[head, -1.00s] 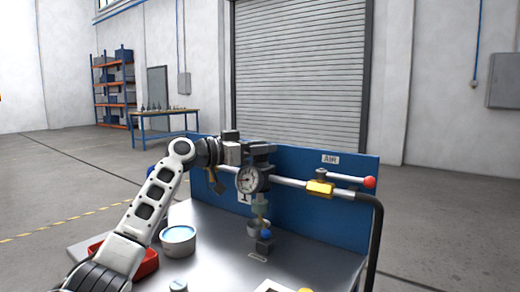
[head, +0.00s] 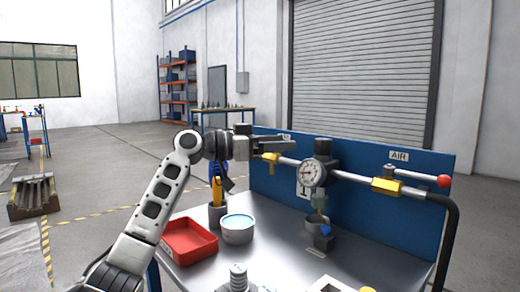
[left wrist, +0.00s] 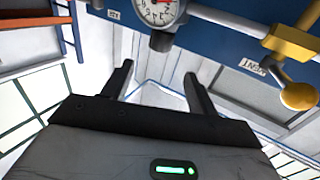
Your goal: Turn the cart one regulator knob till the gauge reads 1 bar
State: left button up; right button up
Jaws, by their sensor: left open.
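The round white gauge (head: 314,172) sits on the pipe in front of the blue panel, and its dial also shows at the top of the left wrist view (left wrist: 160,12). Its needle is too small to read surely. The dark regulator knob (head: 322,146) stands just above the gauge. My left gripper (head: 290,146) is level with the knob, to its left in the picture, with a small gap visible between them. In the left wrist view its two fingers (left wrist: 160,88) are spread with nothing between them. My right gripper is not in view.
The blue panel (head: 375,210) backs the cart's metal top. A yellow-handled valve (head: 387,186) and red ball end (head: 443,181) lie right along the pipe; another yellow handle (head: 270,158) lies left. A red tray (head: 188,243) and a grey pot (head: 238,232) stand at the left.

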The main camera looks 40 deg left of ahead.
pick_arm(q)
jog(key=v, duration=0.4)
jog(key=shift+s, duration=0.1)
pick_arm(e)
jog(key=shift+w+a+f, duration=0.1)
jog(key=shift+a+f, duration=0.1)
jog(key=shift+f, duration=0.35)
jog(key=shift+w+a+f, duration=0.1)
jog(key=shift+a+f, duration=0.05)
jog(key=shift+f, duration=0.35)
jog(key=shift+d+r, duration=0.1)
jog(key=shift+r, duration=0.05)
